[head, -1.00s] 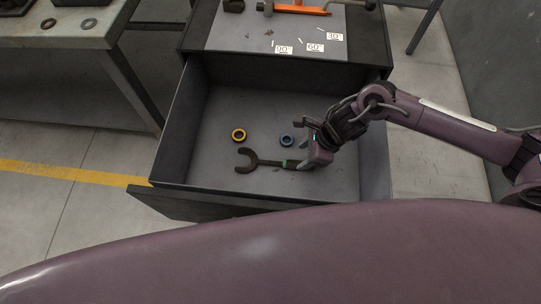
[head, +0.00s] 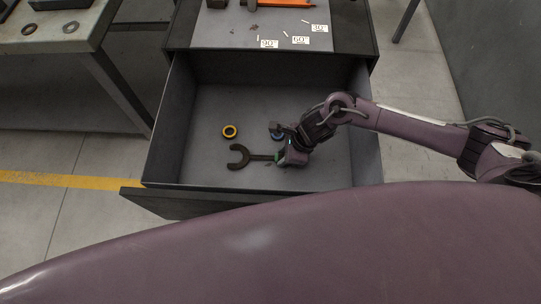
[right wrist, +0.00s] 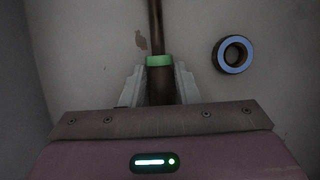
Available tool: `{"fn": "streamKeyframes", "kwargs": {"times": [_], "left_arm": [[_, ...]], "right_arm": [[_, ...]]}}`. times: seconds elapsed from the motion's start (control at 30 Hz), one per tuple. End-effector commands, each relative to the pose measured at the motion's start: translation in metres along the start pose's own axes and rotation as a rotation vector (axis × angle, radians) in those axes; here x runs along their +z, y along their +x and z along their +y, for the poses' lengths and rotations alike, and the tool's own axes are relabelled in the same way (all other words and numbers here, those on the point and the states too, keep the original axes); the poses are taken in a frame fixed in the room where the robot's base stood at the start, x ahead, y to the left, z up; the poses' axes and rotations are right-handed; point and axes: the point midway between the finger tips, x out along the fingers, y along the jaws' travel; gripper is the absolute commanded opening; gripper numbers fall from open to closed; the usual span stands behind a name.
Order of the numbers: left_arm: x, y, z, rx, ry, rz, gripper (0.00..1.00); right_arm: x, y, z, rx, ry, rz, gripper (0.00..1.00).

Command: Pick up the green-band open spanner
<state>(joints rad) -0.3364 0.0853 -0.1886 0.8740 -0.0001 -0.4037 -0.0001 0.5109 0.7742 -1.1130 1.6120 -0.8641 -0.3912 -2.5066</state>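The green-band open spanner lies in the open drawer, its dark forked head (head: 238,157) to the left and its handle to the right. My right gripper (head: 281,157) is down at the handle end and hides part of it. In the right wrist view the dark handle, with its green band (right wrist: 159,61), runs between the two pale fingers (right wrist: 160,84), one on each side and very close. I cannot tell whether they press on it. The spanner appears to rest on the drawer floor. My left gripper is not in view.
A blue ring (right wrist: 235,54) lies close beside my right gripper, partly hidden in the head view. The drawer walls (head: 167,125) enclose them. The cabinet top holds number labels (head: 300,40) and an orange tool. The drawer's left floor is clear.

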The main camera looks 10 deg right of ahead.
Motion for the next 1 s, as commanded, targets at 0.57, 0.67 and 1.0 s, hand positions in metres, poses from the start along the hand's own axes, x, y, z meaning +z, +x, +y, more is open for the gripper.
{"fn": "streamKeyframes", "kwargs": {"times": [0.57,0.67,1.0], "left_arm": [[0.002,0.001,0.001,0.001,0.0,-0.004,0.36],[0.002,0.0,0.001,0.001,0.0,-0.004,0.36],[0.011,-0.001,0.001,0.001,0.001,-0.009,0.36]], "right_arm": [[0.001,-0.001,-0.001,-0.001,0.0,-0.002,0.0],[0.001,-0.002,-0.001,-0.001,0.0,-0.002,0.0],[0.02,-0.045,-0.002,-0.004,-0.005,-0.004,0.0]]}}
